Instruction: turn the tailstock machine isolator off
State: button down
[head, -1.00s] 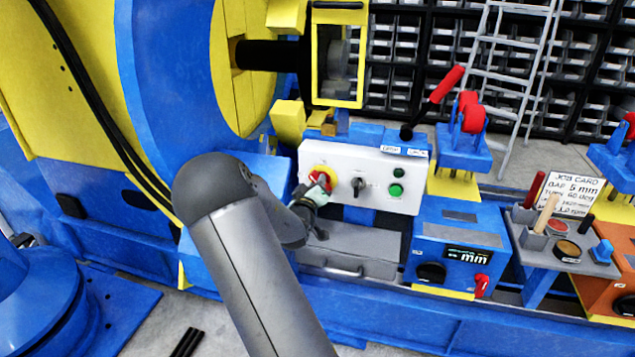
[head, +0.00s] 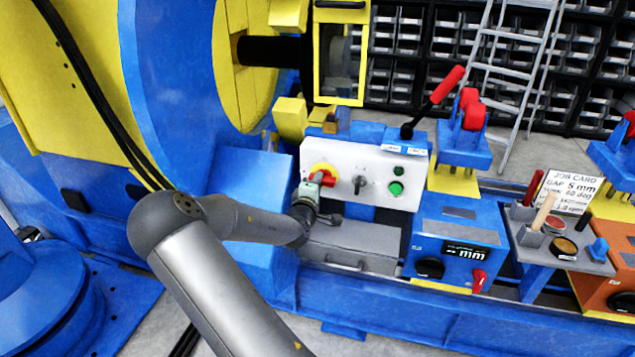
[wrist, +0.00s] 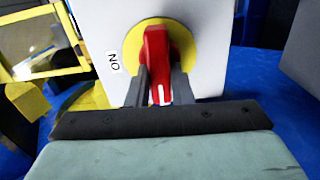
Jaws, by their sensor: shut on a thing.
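The isolator is a red handle (wrist: 157,60) on a round yellow plate (wrist: 190,42), on the white front of the control panel (head: 400,165). In the wrist view the handle stands upright between the two fingers of my gripper (wrist: 158,88), which is shut on it. A label reading "ON" (wrist: 114,62) is beside the plate's left side. In the head view the red handle (head: 328,179) shows partly behind my gripper (head: 314,182), and the yellow plate (head: 322,167) shows above it.
A black selector switch (head: 360,184) and a green button (head: 396,188) sit right of the isolator on the panel. A grey box with a handle (head: 352,245) lies below. A blue unit with a display (head: 458,245) stands to the right.

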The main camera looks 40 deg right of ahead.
jog(key=shift+n, duration=0.3)
dwell(0.4)
jog(key=c, duration=1.3)
grip_release()
jog(key=shift+s+a, duration=0.1)
jog(key=shift+a, duration=0.05)
jog(key=p+v, duration=0.1)
jog(key=v, duration=1.6)
jog(key=shift+s, duration=0.1)
